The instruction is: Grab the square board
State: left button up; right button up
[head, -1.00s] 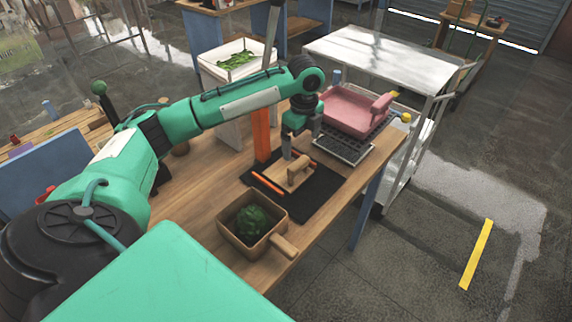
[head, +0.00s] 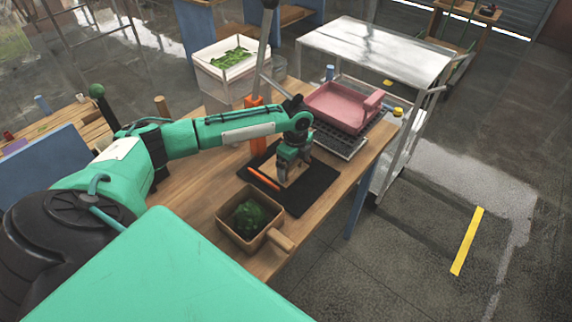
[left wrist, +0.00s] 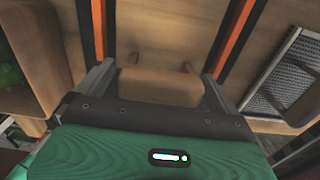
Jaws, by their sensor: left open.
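In the left wrist view the board's block handle (left wrist: 160,84) lies between my two spread fingers, one on each side. My left gripper is open; whether either finger touches the handle I cannot tell. My right gripper is not in view.
A wooden box with a handle (head: 222,225) holds a green mass (head: 248,219) just in front. A pink tray (head: 335,104) sits on a dark rack to the right.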

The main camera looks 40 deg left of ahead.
pick_arm(q)
jog(key=c, duration=1.1)
